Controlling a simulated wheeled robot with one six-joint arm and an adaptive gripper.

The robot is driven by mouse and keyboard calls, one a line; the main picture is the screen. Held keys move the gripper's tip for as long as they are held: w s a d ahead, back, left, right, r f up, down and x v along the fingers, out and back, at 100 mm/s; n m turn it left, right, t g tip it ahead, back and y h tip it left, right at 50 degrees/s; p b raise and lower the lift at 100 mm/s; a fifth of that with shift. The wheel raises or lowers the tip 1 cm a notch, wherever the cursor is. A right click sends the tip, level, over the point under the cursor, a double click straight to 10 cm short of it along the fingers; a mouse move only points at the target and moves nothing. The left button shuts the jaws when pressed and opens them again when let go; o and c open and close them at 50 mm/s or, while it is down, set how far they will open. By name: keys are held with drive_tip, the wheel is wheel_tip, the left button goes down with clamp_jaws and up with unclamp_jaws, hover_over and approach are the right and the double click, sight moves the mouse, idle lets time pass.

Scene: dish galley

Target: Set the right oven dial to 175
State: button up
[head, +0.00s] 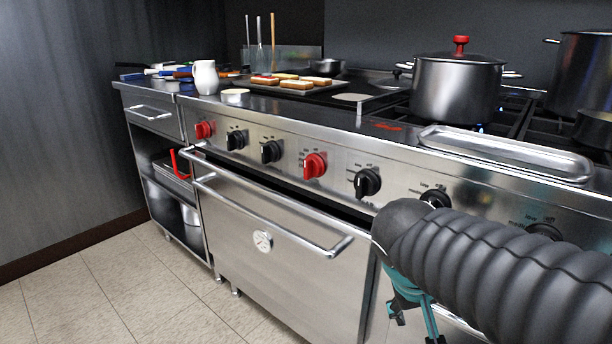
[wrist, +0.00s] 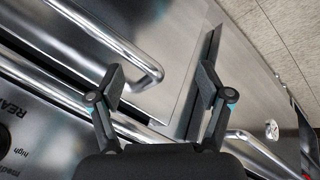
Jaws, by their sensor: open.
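A row of dials runs along the steel front panel of the range. Two are red, one at the left end (head: 204,130) and one near the middle (head: 315,165); several others are black, such as the black dial (head: 368,183) right of the middle red one. I cannot read a 175 mark, nor tell for sure which dial is the right oven's. My gripper (head: 415,315) is low in front of the range, right of the oven door. In the wrist view my gripper (wrist: 160,84) is open and empty, with handle bars and steel panels beyond it.
The oven door (head: 285,250) has a long handle bar (head: 270,215) standing out below the dials. A pot (head: 456,88) with a red-knobbed lid and a long steel tray (head: 505,152) sit on top. The tiled floor (head: 110,285) at left is clear.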

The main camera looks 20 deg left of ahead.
drive_tip(key=w+a+n+t+h, duration=0.1)
drive_tip(key=w+a, duration=0.2)
drive_tip(key=a, duration=0.5)
drive_tip(key=m+t+h+b, duration=0.2)
drive_tip(key=m+t+h, duration=0.1)
drive_tip(key=m+t, duration=0.7)
approach(305, 170)
drive_tip(key=shift+n+t, duration=0.5)
drive_tip(key=x, duration=0.3)
drive_tip(key=p+x, duration=0.1)
drive_tip(key=x, duration=0.3)
drive_tip(key=f+x, duration=0.1)
drive_tip(key=x, duration=0.2)
drive_tip(key=shift+w+d, duration=0.1)
drive_tip(key=shift+d, duration=0.05)
drive_tip(key=c, duration=1.2)
